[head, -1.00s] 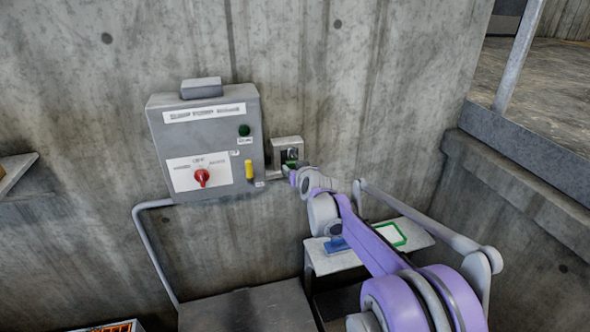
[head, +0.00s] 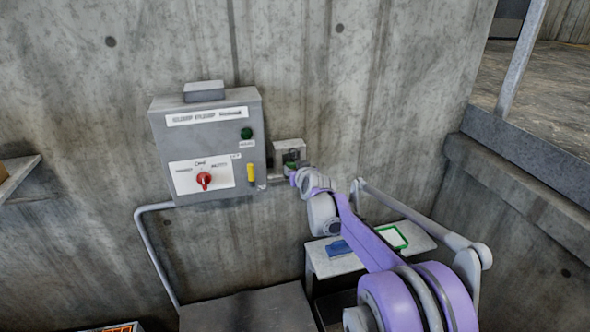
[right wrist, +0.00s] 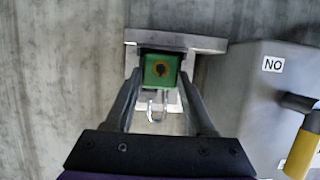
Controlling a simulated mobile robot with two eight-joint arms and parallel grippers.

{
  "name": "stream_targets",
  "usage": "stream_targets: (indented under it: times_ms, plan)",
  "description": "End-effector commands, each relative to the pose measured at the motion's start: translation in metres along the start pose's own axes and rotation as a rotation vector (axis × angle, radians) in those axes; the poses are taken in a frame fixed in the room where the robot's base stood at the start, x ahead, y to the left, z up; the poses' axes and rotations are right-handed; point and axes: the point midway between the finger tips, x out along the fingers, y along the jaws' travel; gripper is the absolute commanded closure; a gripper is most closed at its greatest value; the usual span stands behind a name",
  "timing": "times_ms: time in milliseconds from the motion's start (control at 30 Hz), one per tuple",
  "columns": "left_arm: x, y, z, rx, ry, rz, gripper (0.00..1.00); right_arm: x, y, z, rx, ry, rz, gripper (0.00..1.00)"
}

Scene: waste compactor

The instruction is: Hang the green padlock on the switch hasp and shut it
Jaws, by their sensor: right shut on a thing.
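The green padlock (right wrist: 160,70) is between my right gripper's fingers (right wrist: 162,78) in the right wrist view, its keyhole face showing. Its metal shackle (right wrist: 155,106) points down in that view. In the head view the right gripper (head: 292,175) is at the small grey wall bracket (head: 289,146), with a bit of the green padlock (head: 291,164) showing there. I cannot tell whether the padlock touches the bracket. The red rotary switch (head: 204,178) is on the grey control box (head: 212,125), left of the gripper. I cannot make out its hasp. My left gripper is out of view.
A yellow handle (head: 251,173) sticks out at the box's lower right, close to the right gripper. It also shows in the right wrist view (right wrist: 303,150). A small shelf (head: 345,262) with a blue item and a green-framed card is below my right arm.

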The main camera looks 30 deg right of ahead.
Motion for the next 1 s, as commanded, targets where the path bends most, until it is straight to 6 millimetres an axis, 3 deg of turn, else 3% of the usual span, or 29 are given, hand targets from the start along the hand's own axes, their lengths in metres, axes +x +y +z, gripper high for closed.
stream_targets:
  times_ms: [467,500,633,667,867,900,1000]
  plan:
    - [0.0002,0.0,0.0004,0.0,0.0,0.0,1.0,0.0013,0.0001,0.0039,0.0,0.0,0.0,0.9]
    - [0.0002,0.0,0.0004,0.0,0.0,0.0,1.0,0.0013,0.0001,0.004,0.0,0.0,0.0,0.38]
    - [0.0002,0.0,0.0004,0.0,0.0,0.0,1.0,0.0013,0.0001,0.0039,0.0,0.0,0.0,0.15]
    - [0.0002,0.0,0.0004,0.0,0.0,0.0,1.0,0.0013,0.0001,0.0039,0.0,0.0,0.0,0.1]
    - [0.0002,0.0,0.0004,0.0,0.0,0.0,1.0,0.0013,0.0001,0.0037,0.0,0.0,0.0,0.1]
    - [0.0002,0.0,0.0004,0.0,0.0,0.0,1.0,0.0014,0.0001,0.0039,0.0,0.0,0.0,0.15]
    - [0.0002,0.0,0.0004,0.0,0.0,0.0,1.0,0.0013,0.0001,0.0039,0.0,0.0,0.0,0.15]
